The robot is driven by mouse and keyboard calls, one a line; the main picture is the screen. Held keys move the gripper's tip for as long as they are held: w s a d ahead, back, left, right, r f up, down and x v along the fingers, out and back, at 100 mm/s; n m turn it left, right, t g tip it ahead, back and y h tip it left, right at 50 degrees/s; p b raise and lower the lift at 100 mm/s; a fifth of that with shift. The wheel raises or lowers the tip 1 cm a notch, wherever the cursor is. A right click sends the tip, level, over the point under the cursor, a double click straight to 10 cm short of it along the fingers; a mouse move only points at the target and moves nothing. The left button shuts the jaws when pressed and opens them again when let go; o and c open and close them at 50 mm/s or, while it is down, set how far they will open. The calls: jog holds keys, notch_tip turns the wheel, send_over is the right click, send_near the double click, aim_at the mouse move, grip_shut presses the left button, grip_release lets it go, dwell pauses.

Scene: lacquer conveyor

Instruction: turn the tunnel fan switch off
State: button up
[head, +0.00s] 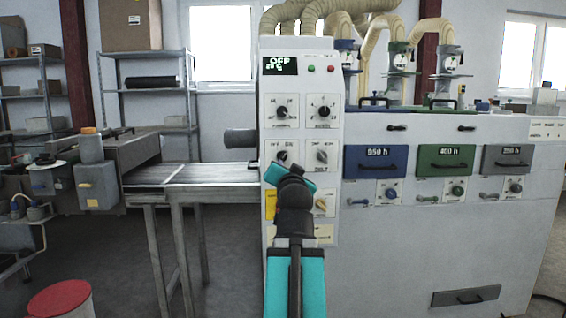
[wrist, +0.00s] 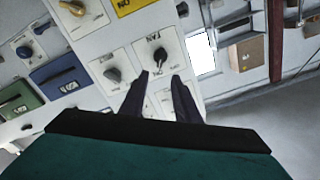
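The switch labelled FAN, a black rotary knob (wrist: 160,57) on a white plate, sits between and just beyond my fingertips in the wrist view. In the head view this knob (head: 281,156) is the left one of the second row on the white control panel (head: 333,90). My gripper (wrist: 160,75) is open, with one dark finger to each side of the knob and a gap between them. I cannot tell whether the fingers touch it. The wrist view is turned over, so its lettering is upside down. The knob's exact setting is unclear.
A second black knob (wrist: 112,73) is close beside the fan knob. A display (head: 280,66) with green text stands at the panel's top. A conveyor (head: 190,176) is at the left.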

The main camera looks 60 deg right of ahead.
jog(key=shift+w+d+r+p, duration=0.1)
jog(key=shift+d+p, duration=0.05)
jog(key=shift+p, duration=0.25)
jog(key=p, duration=0.9)
send_near(283, 158)
jog(key=shift+w+d+r+p, duration=0.25)
jog(key=shift+w+d+p, duration=0.15)
jog(key=shift+p, duration=0.25)
jog(key=d+p, duration=0.1)
jog(key=p, duration=0.2)
jog(key=shift+w, duration=0.3)
jog(key=p, duration=0.4)
jog(key=shift+w+d, duration=0.25)
jog(key=shift+d, duration=0.15)
jog(key=shift+p+x, duration=0.5)
jog(key=shift+x, duration=2.3)
jog(key=shift+f, duration=0.2)
jog(key=shift+c, duration=0.4)
grip_shut()
